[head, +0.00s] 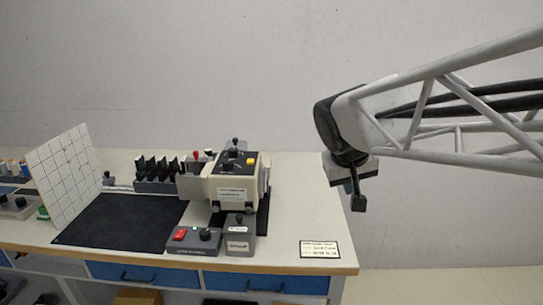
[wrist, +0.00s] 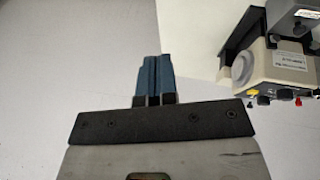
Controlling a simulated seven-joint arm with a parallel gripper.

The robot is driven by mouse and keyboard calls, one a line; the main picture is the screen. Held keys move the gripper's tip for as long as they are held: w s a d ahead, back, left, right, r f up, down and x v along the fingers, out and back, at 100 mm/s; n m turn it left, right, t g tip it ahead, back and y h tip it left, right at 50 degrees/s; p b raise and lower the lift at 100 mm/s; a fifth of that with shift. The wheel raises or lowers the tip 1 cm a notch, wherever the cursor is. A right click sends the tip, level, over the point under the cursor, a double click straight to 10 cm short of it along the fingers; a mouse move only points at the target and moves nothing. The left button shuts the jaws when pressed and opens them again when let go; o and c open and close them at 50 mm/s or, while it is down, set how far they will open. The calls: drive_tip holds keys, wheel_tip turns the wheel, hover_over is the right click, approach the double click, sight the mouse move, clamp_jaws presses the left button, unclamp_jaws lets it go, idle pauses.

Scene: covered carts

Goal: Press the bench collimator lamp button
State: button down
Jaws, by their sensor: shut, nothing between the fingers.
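The beige collimator-like instrument (head: 236,190) stands on the bench; its black top panel carries a yellow button (head: 250,161) and several knobs. My gripper (head: 357,203) hangs in the air right of the instrument, near the bench's right end. In the wrist view, my gripper's blue fingers (wrist: 154,62) are shut and empty, touching nothing. The beige instrument (wrist: 280,68) shows there at upper right.
A rack with black plates (head: 155,178) stands behind. A small grey box (head: 240,236) stands at the front. The bench's right end is clear except for a flat label card (head: 320,249).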

drive_tip(key=w+a+r+n+t, duration=0.1)
drive_tip(key=w+a+r, duration=0.1)
drive_tip(key=w+a, duration=0.45)
drive_tip(key=w+a+r+n+t, duration=0.1)
drive_tip(key=w+a, duration=0.3)
drive_tip(key=w, duration=0.5)
drive_tip(key=n+t, duration=0.2)
drive_tip(key=t, duration=0.1)
hover_over(249, 160)
drive_tip(key=shift+s+r+h, duration=0.1)
drive_tip(key=shift+r+h, duration=0.2)
drive_tip(key=shift+r, duration=0.15)
drive_tip(key=shift+f, duration=0.15)
drive_tip(key=shift+f, duration=4.25)
drive_tip(key=shift+f, duration=0.8)
drive_tip(key=shift+r, duration=0.75)
